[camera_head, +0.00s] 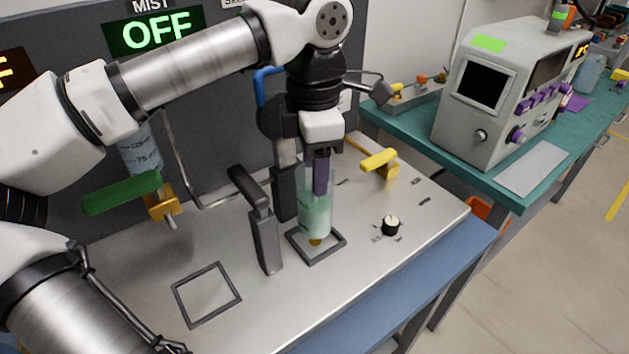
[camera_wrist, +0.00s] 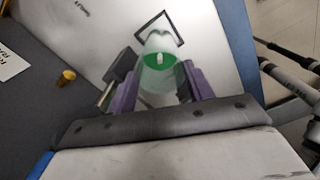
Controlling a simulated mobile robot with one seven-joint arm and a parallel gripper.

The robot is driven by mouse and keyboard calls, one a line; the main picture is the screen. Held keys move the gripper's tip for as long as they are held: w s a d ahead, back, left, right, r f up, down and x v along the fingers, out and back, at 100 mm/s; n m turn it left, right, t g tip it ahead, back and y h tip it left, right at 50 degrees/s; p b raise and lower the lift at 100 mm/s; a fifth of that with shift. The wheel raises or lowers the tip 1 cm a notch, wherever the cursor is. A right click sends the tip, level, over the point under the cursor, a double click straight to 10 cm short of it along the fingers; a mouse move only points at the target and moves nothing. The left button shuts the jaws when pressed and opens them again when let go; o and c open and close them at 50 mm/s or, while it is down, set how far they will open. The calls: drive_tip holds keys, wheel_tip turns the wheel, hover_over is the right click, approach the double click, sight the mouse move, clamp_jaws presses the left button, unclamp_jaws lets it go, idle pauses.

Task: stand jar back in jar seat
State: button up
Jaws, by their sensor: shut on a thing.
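A clear jar (camera_head: 316,215) with pale green contents and an orange-yellow bottom end hangs upright in my gripper (camera_head: 320,172). The purple fingers are shut on its upper part. In the wrist view, the jar (camera_wrist: 158,68) shows between the fingers of my gripper (camera_wrist: 162,88), with a green disc inside. The jar's bottom is over or inside a dark square frame (camera_head: 329,253) on the metal deck; I cannot tell whether it touches. A second square frame (camera_head: 231,280) lies empty to the left. No readable label shows which frame is the jar seat.
A grey post with a black handle (camera_head: 250,188) stands close left of the jar. A black knob (camera_head: 391,225) and a yellow lever (camera_head: 379,160) are to the right. A green handle (camera_head: 122,192) is at left. The deck's front area is clear.

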drive_tip(key=shift+f, duration=2)
drive_tip(key=shift+f, duration=0.15)
drive_tip(key=o, duration=1.6)
drive_tip(key=shift+r, duration=0.2)
wheel_tip(320, 180, up, 12)
drive_tip(key=shift+r, duration=0.1)
